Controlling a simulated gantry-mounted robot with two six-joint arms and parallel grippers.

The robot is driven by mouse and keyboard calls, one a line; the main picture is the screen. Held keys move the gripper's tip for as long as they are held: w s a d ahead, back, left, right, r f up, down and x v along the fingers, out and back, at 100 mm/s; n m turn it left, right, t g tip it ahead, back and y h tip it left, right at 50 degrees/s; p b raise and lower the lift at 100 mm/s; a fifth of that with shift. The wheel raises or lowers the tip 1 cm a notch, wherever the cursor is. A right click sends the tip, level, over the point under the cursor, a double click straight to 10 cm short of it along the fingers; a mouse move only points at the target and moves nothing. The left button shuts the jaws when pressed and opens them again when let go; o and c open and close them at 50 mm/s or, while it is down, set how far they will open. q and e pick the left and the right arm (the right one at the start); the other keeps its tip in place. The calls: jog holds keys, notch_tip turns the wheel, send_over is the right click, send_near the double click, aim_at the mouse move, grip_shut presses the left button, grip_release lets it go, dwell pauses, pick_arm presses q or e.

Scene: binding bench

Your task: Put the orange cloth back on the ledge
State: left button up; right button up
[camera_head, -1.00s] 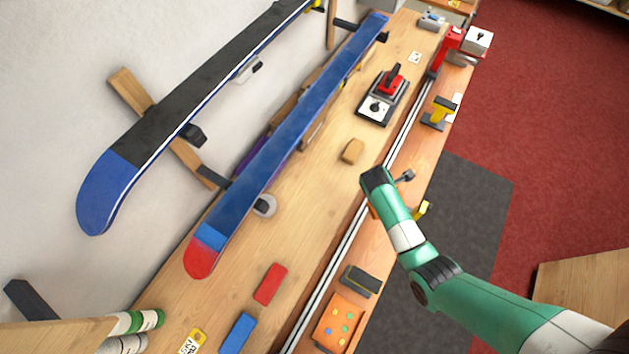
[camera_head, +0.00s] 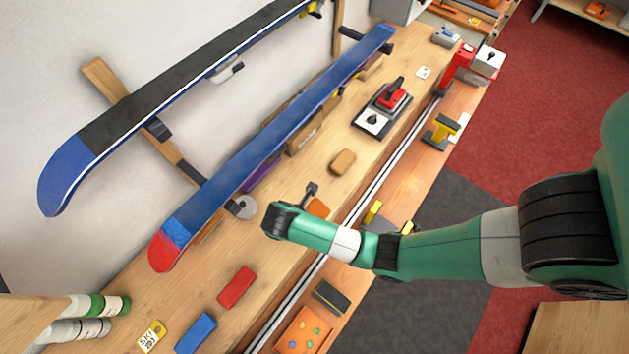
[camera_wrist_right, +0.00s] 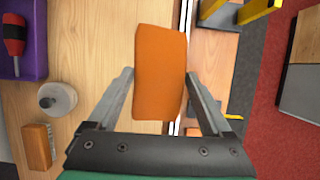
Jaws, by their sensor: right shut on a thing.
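My right gripper (camera_head: 312,193) is over the wooden bench top, left of the rail. It is shut on the orange cloth (camera_head: 318,208), a flat orange rectangle. In the right wrist view the cloth (camera_wrist_right: 160,70) is between the two fingers (camera_wrist_right: 160,85) and reaches beyond their tips. It appears held above the bench, covering part of the rail in that view. A narrow wooden ledge (camera_head: 400,185) runs along the bench's front side, right of the rail. My left gripper is not in view.
A tan block (camera_head: 342,162) and a red-handled tool (camera_head: 385,105) are on the bench. Red (camera_head: 237,287) and blue (camera_head: 196,333) blocks lie nearer. Skis overhang the wall side. The ledge holds a dark brush (camera_head: 331,297), an orange dotted box (camera_head: 303,330) and a yellow-black tool (camera_head: 441,132).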

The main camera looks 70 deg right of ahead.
jog(key=w+d+f+b, duration=0.2)
jog(key=d+f+b, duration=0.3)
jog(key=d+b, duration=0.35)
send_near(318, 193)
jog(key=shift+s+d+f+b, duration=0.35)
jog(key=shift+s+d+f, duration=0.05)
jog(key=shift+d+f, duration=0.6)
jog(key=shift+f, duration=1.7)
jog(key=shift+f+b, duration=0.2)
jog(key=shift+b, duration=0.15)
jog(key=o, duration=1.1)
jog(key=shift+r, duration=0.1)
